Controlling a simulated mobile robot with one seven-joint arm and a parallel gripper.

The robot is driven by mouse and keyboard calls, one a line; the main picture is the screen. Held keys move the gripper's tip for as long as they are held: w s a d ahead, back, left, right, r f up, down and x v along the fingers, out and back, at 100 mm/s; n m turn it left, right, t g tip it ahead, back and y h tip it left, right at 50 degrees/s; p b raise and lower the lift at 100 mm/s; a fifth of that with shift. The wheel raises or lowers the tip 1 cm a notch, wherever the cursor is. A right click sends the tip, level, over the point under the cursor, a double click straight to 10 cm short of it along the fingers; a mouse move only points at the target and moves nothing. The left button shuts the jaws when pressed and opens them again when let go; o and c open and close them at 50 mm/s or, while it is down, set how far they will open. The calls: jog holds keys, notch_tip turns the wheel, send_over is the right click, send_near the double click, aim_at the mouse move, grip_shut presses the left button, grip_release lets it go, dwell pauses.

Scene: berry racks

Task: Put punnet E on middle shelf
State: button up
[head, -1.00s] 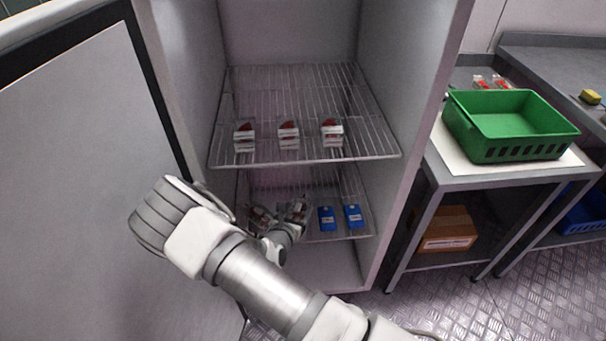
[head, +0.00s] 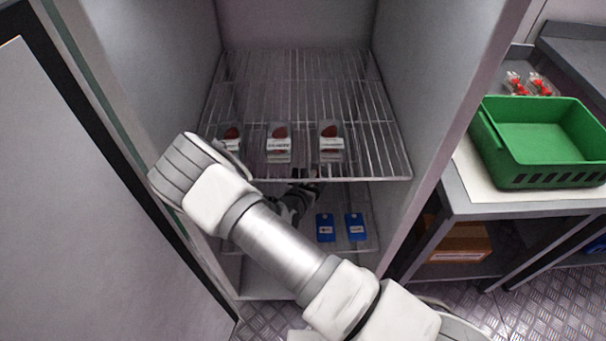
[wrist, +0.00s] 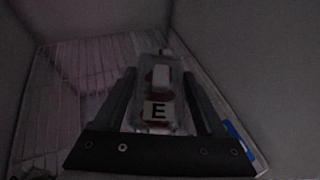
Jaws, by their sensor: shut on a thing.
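Punnet E (wrist: 160,92), a clear punnet with red fruit and a white label marked E, sits between the fingers in the wrist view. My gripper (wrist: 158,80) is shut on it, a finger along each side. In the head view my gripper (head: 298,198) is inside the cabinet, below the front edge of the upper wire shelf (head: 300,95) and above the lower wire shelf (head: 345,192). My arm and the upper shelf partly hide it there, and I cannot make out punnet E in that view.
Three labelled punnets stand on the upper shelf, the middle one (head: 279,143) among them. Two blue boxes (head: 325,228) (head: 355,227) stand on the lower shelf, right of my gripper. Cabinet walls close in both sides. A green crate (head: 540,140) stands on the table at right.

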jog(key=shift+w, duration=0.2)
jog(key=shift+a+f, duration=0.1)
jog(key=shift+f, duration=0.1)
jog(key=s+a+f+b, duration=0.1)
jog(key=s+a+f, duration=0.1)
jog(key=s+a+f+b, duration=0.1)
jog(key=s+a+f, duration=0.1)
jog(key=s+a, duration=0.1)
jog(key=s+a+f, duration=0.2)
jog(key=a, duration=0.1)
jog(key=shift+s+a+f+b, duration=0.15)
jog(key=shift+s+f+b, duration=0.1)
jog(key=shift+f+b, duration=0.85)
jog(key=shift+f, duration=1.2)
